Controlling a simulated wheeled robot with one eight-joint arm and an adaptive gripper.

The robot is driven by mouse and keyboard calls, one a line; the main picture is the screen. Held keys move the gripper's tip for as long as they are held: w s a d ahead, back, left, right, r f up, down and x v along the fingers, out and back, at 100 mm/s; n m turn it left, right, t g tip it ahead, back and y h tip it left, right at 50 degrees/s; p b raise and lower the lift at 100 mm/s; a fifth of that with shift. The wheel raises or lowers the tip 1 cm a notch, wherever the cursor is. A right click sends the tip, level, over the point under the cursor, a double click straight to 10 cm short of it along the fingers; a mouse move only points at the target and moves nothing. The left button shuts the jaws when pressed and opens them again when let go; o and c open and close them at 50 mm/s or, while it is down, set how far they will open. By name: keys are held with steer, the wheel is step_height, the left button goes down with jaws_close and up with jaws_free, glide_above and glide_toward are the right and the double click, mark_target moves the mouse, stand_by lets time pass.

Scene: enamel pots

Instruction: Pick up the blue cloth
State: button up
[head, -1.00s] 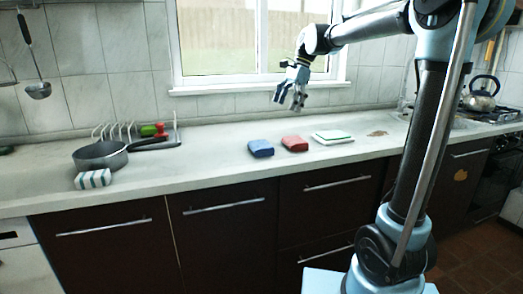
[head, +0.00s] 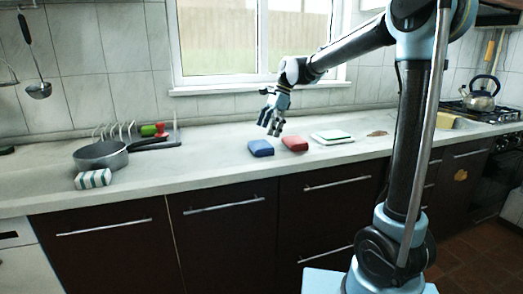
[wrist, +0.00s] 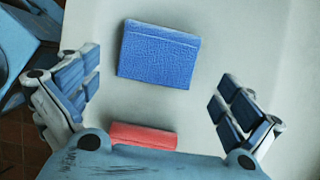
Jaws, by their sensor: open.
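The blue cloth (head: 260,148) is a small folded block lying on the countertop, left of the red cloth. In the wrist view the blue cloth (wrist: 159,53) lies flat beyond the fingertips, roughly midway between them sideways. My gripper (head: 271,131) is open and empty, a little above the counter, over the area just behind the blue and red cloths. In the wrist view my gripper (wrist: 158,90) has its two fingers spread wide. Nothing is between the fingertips.
The red cloth (head: 295,144) lies close to the right of the blue one; it also shows in the wrist view (wrist: 143,137), partly hidden by my gripper. A green-and-white cloth (head: 333,137) lies further right. A pan (head: 100,155), a striped cloth (head: 93,179) and a rack are at left.

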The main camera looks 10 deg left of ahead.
mark_target(263, 143)
steer(key=shift+d+x, duration=0.1)
steer(key=shift+x, duration=1.4)
steer(key=shift+d+x, duration=0.15)
steer(key=shift+x, duration=1.4)
steer(key=shift+f, duration=0.1)
steer(key=shift+c, duration=0.6)
steer(key=c, duration=0.6)
